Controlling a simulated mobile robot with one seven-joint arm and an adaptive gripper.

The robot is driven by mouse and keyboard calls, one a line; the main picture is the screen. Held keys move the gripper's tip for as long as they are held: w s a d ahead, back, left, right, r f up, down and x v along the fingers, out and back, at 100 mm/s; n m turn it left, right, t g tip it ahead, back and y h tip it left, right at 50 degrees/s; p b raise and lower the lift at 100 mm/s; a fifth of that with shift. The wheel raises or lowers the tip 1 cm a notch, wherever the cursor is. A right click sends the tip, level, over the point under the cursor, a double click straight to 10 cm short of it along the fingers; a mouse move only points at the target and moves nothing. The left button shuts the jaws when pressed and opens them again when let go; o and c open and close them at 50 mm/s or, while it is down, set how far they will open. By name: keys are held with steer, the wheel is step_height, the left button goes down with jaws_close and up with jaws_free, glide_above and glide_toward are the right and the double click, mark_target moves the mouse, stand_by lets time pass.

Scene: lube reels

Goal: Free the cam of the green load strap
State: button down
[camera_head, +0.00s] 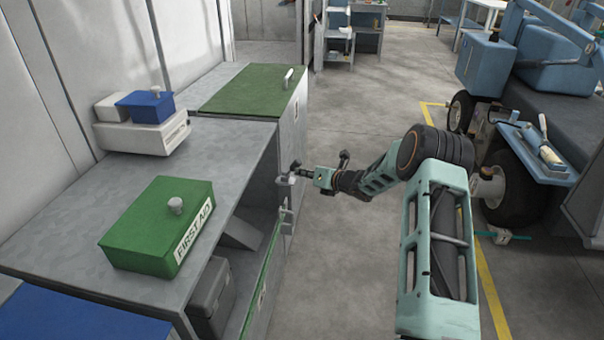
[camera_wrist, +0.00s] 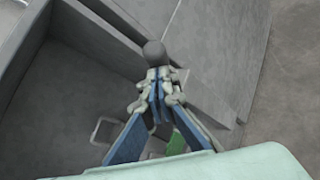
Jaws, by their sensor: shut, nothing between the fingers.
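My gripper (camera_head: 294,168) is shut at the cabinet's front edge, close to a small pale fitting (camera_head: 286,180). In the wrist view my gripper (camera_wrist: 158,88) has its fingers together, and a grey round knob (camera_wrist: 154,50) shows just beyond the tips. I cannot tell whether they touch. A thin green strip (camera_head: 497,234) with a small pale block (camera_head: 501,237) lies low by the vehicle's wheel at right. It may be the green load strap and its cam, but it is too small to be sure. A green patch (camera_wrist: 186,140) also shows behind the fingers.
The grey cabinet (camera_head: 90,215) at left carries a green first aid box (camera_head: 160,225) and a white unit (camera_head: 143,133). A green-edged door (camera_head: 265,272) stands at its front. The blue vehicle (camera_head: 545,60) is at right. Bare floor (camera_head: 345,270) lies between.

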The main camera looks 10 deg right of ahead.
steer(key=shift+a+r, duration=0.1)
steer(key=shift+a+r+h, duration=0.1)
steer(key=shift+r+h, duration=0.05)
steer(key=shift+h, duration=0.15)
